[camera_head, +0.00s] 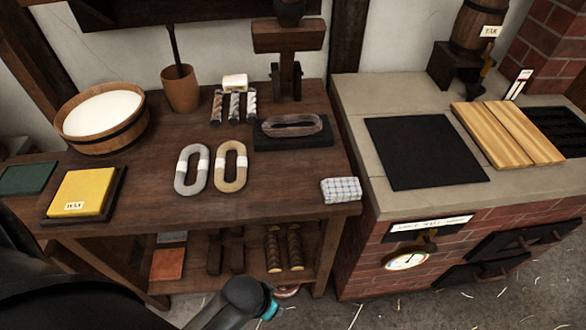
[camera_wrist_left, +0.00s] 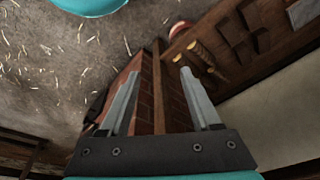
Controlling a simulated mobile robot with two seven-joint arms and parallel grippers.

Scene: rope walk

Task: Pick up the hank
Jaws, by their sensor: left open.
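Two looped hanks lie side by side on the wooden table in the head view. One is a grey hank (camera_head: 180,170) and the other a tan hank (camera_head: 220,168), each with a white band around its middle. A third, glossy brownish loop (camera_head: 291,125) lies on a dark slab behind them. My left gripper (camera_wrist_left: 161,75) is open and empty in the left wrist view, with the floor, brickwork and a wooden shelf beyond its fingers. Its fingers do not show in the head view, where my arm is low, in front of the table. My right gripper is not in view.
The table (camera_head: 275,185) also holds a wooden tub (camera_head: 80,140), yellow wax block (camera_head: 80,193), brown cup (camera_head: 180,90), several short rope pieces (camera_head: 233,106) and a folded checked cloth (camera_head: 341,190). A brick stove (camera_head: 360,250) stands to the right. The table front is mostly clear.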

